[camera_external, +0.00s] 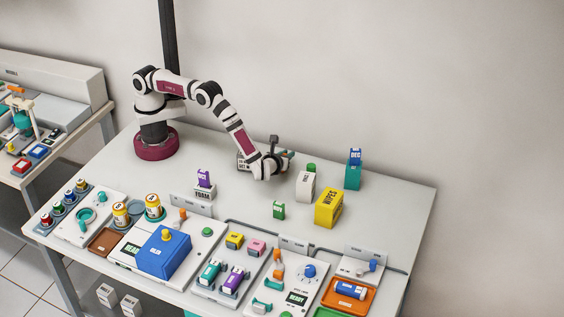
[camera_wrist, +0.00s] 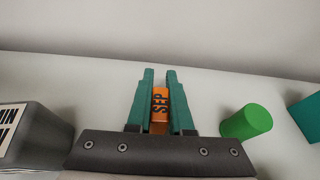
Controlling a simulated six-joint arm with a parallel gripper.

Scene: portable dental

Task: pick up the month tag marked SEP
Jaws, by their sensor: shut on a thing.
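The orange month tag (camera_wrist: 159,104) shows dark letters reading SEP in the wrist view. It sits between the two teal fingers of my gripper (camera_wrist: 159,88), which are shut on it. In the external view my gripper (camera_external: 288,155) is low near the back middle of the table, behind the white box. The tag cannot be made out clearly there. Whether it touches the table I cannot tell.
A green cylinder (camera_wrist: 247,122) stands right of my gripper, and a dark box with a white label (camera_wrist: 32,138) is at left. A white box (camera_external: 305,186), a yellow box (camera_external: 328,208), a green tag (camera_external: 279,210) and a blue DEC tag on a teal block (camera_external: 353,177) stand nearby.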

